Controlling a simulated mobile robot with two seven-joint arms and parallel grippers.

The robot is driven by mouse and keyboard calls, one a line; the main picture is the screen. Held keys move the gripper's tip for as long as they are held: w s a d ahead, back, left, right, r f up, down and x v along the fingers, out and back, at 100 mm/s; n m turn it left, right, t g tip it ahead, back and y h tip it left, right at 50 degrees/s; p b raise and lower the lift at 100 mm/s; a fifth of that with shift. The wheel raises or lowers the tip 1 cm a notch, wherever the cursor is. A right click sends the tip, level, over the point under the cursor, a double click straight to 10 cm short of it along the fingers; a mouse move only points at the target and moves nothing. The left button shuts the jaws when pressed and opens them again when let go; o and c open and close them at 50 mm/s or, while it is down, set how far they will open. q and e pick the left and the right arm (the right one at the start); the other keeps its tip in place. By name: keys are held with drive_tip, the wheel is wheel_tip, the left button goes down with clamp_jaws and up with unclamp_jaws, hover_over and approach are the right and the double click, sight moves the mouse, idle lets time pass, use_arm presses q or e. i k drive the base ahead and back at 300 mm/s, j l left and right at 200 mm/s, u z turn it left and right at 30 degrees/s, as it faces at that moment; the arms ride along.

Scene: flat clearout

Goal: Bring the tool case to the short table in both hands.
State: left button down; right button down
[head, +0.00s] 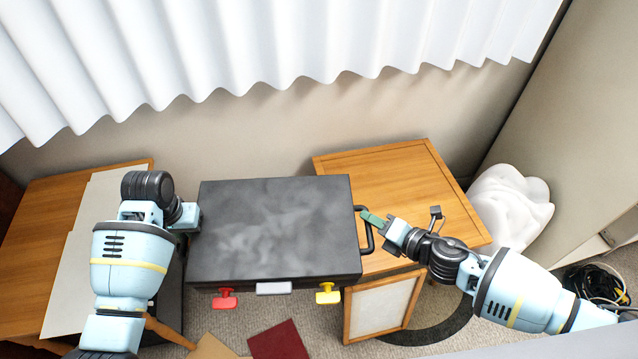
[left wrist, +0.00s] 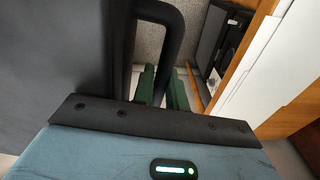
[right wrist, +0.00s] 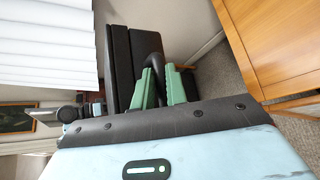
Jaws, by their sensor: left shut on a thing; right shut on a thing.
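The tool case (head: 270,230) is a dark grey box with a red latch, a yellow latch and a pale plate on its front. It is held up level in the middle of the head view, with a black handle at each end. My left gripper (head: 192,220) is shut on the left handle (left wrist: 172,30); its green fingers show in the left wrist view. My right gripper (head: 374,220) is shut on the right handle (right wrist: 153,45). A small wooden table (head: 390,165) shows behind and right of the case. I cannot tell whether it is the short table.
Another wooden table (head: 35,215) with pale panels on it stands at the left. A framed panel (head: 382,305) leans below the right table. A white lumpy object (head: 512,205) and coiled cables (head: 597,284) are at the right. Dark red (head: 280,342) and tan sheets lie on the carpet.

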sight(395, 191)
drive_tip(key=i+l+z, duration=0.2)
drive_tip(key=l, duration=1.3)
drive_tip(key=k, duration=0.1)
